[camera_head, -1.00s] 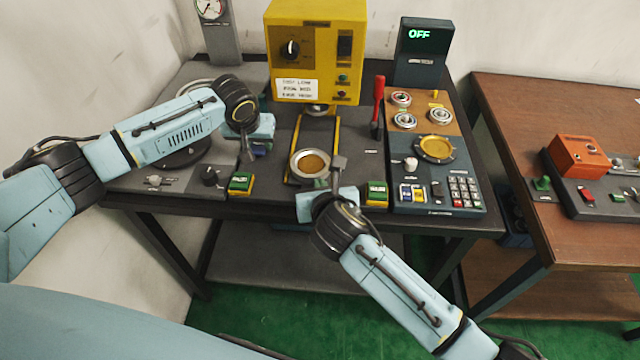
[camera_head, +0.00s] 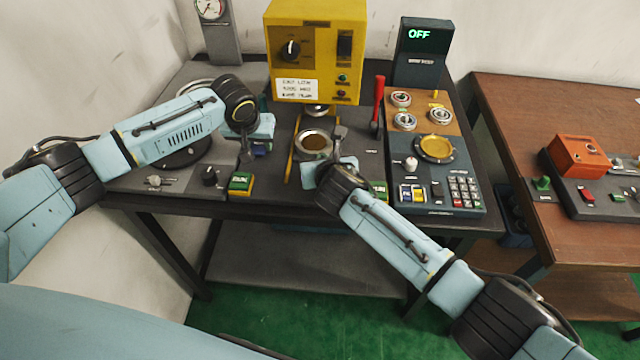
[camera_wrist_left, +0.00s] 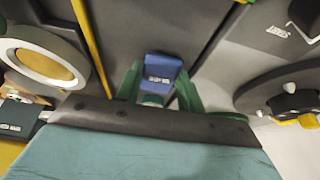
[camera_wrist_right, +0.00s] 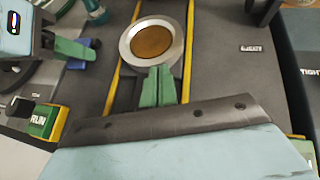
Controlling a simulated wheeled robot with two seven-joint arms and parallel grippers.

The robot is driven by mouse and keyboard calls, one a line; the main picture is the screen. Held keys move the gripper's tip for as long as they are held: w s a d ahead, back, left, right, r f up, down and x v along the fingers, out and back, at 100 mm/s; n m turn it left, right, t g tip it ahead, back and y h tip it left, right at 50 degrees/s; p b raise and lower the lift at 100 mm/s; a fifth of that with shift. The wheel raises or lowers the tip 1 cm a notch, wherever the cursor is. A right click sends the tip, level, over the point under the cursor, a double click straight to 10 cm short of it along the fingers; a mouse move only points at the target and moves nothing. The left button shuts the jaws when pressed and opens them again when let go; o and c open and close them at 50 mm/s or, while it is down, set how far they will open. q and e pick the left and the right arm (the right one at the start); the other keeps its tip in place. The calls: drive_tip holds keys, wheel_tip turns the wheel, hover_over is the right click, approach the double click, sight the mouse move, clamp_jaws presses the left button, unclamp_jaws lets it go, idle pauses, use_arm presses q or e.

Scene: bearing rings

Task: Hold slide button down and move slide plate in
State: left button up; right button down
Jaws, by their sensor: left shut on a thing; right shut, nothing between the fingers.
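The blue slide button (camera_wrist_left: 160,68) sits between the green fingers of my left gripper (camera_wrist_left: 158,92) in the left wrist view. That gripper (camera_head: 259,148) is shut on the button, left of the slide track. The slide plate (camera_head: 329,137) is a round metal dish with a tan centre, between yellow rails in front of the yellow press. My right gripper (camera_wrist_right: 158,86) is shut and empty, its green fingertips at the near rim of the plate (camera_wrist_right: 125,47) in the right wrist view. In the head view the right gripper (camera_head: 325,160) partly covers the plate's near side.
The yellow press (camera_head: 315,55) stands behind the plate. A green RUN button (camera_head: 241,182) is at the front left, and another is partly hidden by my right arm. A red lever (camera_head: 378,100) and a bearing board (camera_head: 420,120) lie to the right.

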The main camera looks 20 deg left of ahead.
sight(323, 147)
use_arm(q)
drive_tip(key=shift+s+f, duration=0.25)
drive_tip(key=shift+f, duration=0.05)
use_arm(e)
drive_tip(key=shift+w+a, duration=0.25)
drive_tip(key=shift+w, duration=0.75)
drive_tip(key=shift+w+a, duration=0.2)
drive_tip(key=shift+w, duration=0.75)
drive_tip(key=shift+s+d, duration=0.1)
